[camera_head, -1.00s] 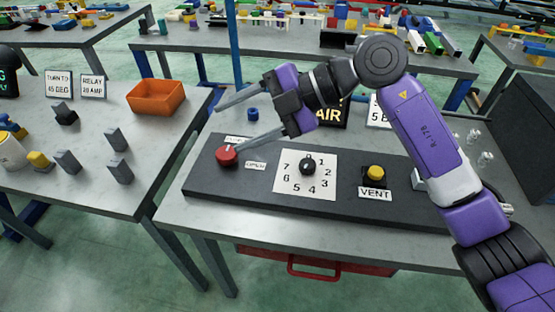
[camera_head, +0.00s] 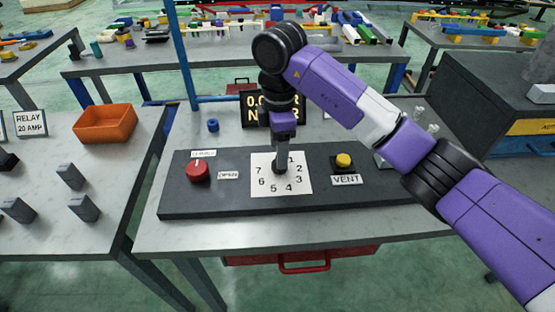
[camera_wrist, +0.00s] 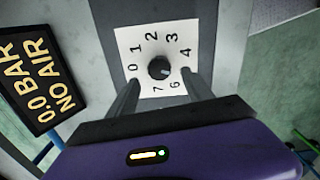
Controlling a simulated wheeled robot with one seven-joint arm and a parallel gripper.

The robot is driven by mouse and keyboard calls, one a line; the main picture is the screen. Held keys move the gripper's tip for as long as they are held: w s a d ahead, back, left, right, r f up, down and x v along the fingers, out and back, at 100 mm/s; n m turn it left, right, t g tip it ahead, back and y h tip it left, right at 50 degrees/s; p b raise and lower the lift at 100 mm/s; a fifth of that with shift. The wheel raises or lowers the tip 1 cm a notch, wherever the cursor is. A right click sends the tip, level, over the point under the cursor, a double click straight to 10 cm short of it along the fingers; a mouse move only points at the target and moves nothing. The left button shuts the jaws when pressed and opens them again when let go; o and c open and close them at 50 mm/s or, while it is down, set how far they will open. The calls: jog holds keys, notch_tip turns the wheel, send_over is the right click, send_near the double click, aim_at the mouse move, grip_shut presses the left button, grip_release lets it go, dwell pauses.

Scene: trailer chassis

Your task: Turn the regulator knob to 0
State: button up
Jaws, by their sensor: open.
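The regulator knob is a small round black knob (camera_wrist: 159,68) at the centre of a white square dial plate (camera_head: 263,183) numbered around its edge. A small light mark shows on the knob's right side in the wrist view, roughly towards the covered 5; its exact setting is hard to read. My gripper (camera_head: 280,165) points down over the dial and hides the knob in the head view. In the wrist view my gripper (camera_wrist: 160,77) is open, one finger on each side of the knob, with gaps visible; contact cannot be told.
The dark panel also bears a red knob (camera_head: 197,171) at left and a yellow VENT button (camera_head: 343,160) at right. A display (camera_wrist: 40,80) behind reads 0.0 BAR, NO AIR. An orange bin (camera_head: 105,124) and grey blocks stand on the left table.

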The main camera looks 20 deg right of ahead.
jog(key=shift+f, duration=2.35)
grip_shut()
jog(key=shift+n, duration=0.3)
